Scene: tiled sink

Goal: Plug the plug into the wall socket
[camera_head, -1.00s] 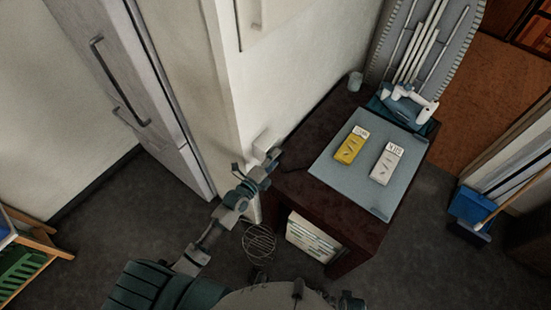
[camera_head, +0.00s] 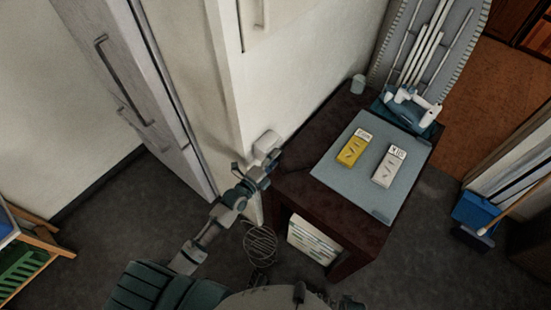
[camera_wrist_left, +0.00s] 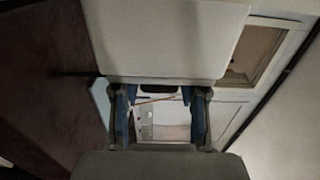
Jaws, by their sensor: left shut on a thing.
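A pale, rounded block (camera_head: 267,146), which I take to be the plug, is at the fingertips of my left gripper (camera_head: 262,168), close to the white wall beside the dark table. In the left wrist view, the block (camera_wrist_left: 170,40) fills the upper middle, and its lower edge meets the two blue-lined fingers of the left gripper (camera_wrist_left: 160,95). The gripper is shut on it. No prongs or socket holes can be made out; the block hides the wall behind it. I cannot tell whether the block touches the wall. My right gripper is not in view.
The dark table (camera_head: 335,222) stands right of the gripper, with a grey mat (camera_head: 358,195), yellow box (camera_head: 352,150) and white box (camera_head: 386,170). A wire coil (camera_head: 260,245) lies below. A wall edge (camera_head: 222,95) and a tall pale cabinet (camera_head: 125,90) are left.

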